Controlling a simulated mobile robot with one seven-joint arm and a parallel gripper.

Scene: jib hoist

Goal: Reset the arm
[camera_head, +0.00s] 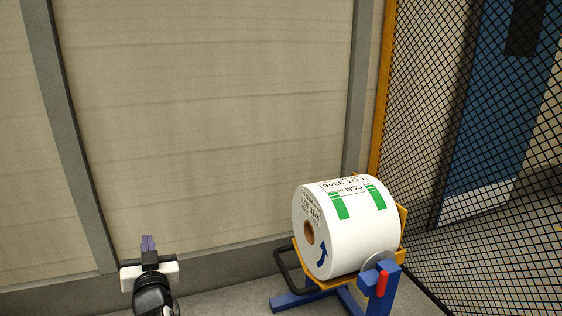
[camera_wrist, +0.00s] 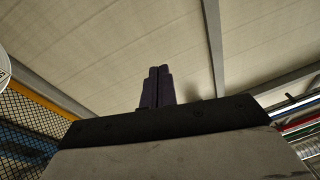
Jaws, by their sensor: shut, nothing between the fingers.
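My gripper (camera_head: 148,243) is at the lower left in the head view, with its fingers pointing up in front of the beige wall. Its two dark fingers are together and hold nothing. In the wrist view the gripper (camera_wrist: 158,72) shows its fingers side by side and closed, with the wall panels behind them. My gripper is well to the left of the roll and apart from everything around it.
A white roll (camera_head: 345,240) with green marks rests in a yellow cradle on a blue stand (camera_head: 380,290) at the lower right. A black mesh fence (camera_head: 470,150) with a yellow post (camera_head: 383,90) stands at the right. The beige wall (camera_head: 210,120) fills the back.

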